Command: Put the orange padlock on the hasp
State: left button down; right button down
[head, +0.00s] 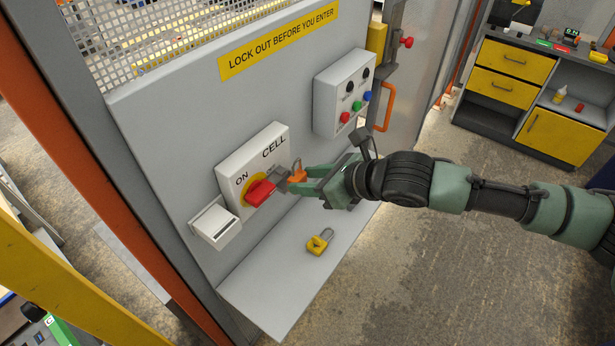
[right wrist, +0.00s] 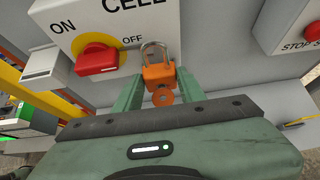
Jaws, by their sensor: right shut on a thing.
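The orange padlock (head: 298,174) is held between the fingers of my right gripper (head: 306,182), just right of the red switch handle (head: 260,191). In the right wrist view the padlock (right wrist: 158,77) is upright between the green fingers, its metal shackle (right wrist: 154,52) pointing up. The switch box (head: 240,165) reads CELL, with ON and OFF marks. A grey metal piece (head: 281,174), likely the hasp, shows between handle and padlock in the head view. I cannot tell whether the shackle passes through it. My left gripper is not in view.
A yellow padlock (head: 320,241) lies on the grey shelf (head: 270,287) below. A small white box (head: 215,222) is left of the switch. A button box (head: 343,92) and an orange door handle (head: 386,107) are to the upper right.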

jog(key=shift+w+a+p, duration=0.35)
jog(key=shift+w+a, duration=0.4)
jog(key=shift+a, duration=0.3)
dwell(0.4)
jog(key=c, duration=0.8)
grip_release()
jog(key=shift+o, duration=0.2)
jog(key=shift+d, duration=0.1)
jog(key=shift+s+d+r, duration=0.1)
jog(key=shift+s+d, duration=0.05)
jog(key=shift+d, duration=0.05)
jog(key=b+v, duration=0.2)
jog(key=v, duration=0.5)
jog(key=shift+r, duration=0.15)
